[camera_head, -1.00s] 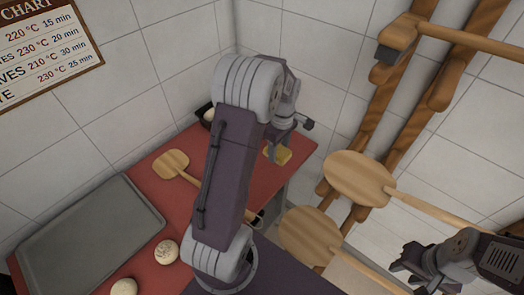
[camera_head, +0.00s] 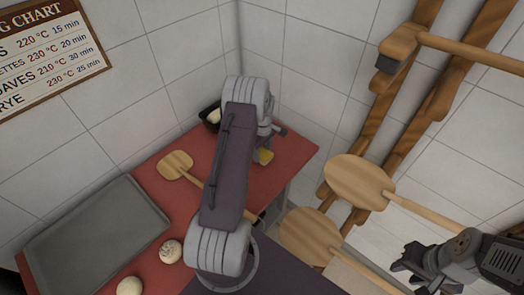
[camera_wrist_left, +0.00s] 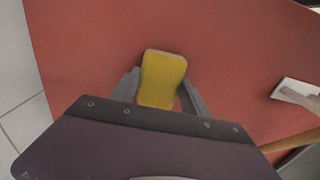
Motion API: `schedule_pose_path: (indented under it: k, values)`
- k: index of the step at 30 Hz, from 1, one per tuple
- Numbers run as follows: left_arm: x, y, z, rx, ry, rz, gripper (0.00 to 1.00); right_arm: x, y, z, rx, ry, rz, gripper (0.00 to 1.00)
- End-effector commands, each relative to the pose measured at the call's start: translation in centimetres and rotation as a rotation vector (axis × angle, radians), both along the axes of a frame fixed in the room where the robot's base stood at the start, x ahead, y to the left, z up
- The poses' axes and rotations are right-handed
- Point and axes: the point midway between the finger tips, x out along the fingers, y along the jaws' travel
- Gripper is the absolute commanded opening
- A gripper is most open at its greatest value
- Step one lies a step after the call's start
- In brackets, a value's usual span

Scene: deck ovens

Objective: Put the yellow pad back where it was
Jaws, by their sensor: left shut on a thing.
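The yellow pad (camera_wrist_left: 162,78) sits between the two fingers of my left gripper (camera_wrist_left: 160,92) in the left wrist view, and the gripper is shut on it. Red table surface shows behind the pad; I cannot tell whether the pad touches it. In the head view a small part of the pad (camera_head: 265,156) shows beside my left wrist, over the right part of the red table (camera_head: 285,165). The arm hides most of the left gripper there. My right gripper (camera_head: 408,262) is at the lower right, away from the table, with its fingers apart and nothing visible between them.
A small wooden peel (camera_head: 174,166) lies on the table left of my left arm. A grey tray (camera_head: 95,235), two round loaves (camera_head: 171,251) and a dark container (camera_head: 211,115) are also there. Large wooden peels (camera_head: 358,181) hang on a rack at the right.

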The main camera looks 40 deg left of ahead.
Motion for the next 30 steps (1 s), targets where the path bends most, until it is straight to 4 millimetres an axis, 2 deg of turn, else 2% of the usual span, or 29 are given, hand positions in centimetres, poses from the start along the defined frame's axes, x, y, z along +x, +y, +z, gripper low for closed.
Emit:
schedule_pose_path:
  k: [6, 7, 9, 20, 23, 30]
  values:
    - [0.0, 0.0, -0.2, 0.000, 0.000, 0.000, 0.21, 0.0, 0.0, -0.1, 0.000, 0.000, 0.000, 0.36]
    - [0.0, 0.0, -0.2, 0.000, 0.000, 0.000, 0.56, 0.0, 0.0, -0.2, 0.000, 0.000, 0.000, 0.36]
    - [0.0, 0.0, -0.2, 0.000, 0.000, 0.000, 0.75, 0.0, 0.0, -0.1, 0.000, 0.000, 0.000, 0.36]
    - [0.0, 0.0, 0.3, 0.001, -0.001, 0.000, 0.75, 0.0, 0.0, -0.1, 0.000, 0.000, 0.000, 0.36]
    - [0.1, 0.0, 2.0, 0.002, -0.004, 0.000, 0.75, 0.0, 0.0, -0.4, 0.000, 0.000, 0.000, 0.36]
    - [0.1, -0.1, 8.3, 0.002, -0.005, 0.000, 0.75, 0.0, 0.0, -1.1, 0.000, 0.000, 0.000, 0.36]
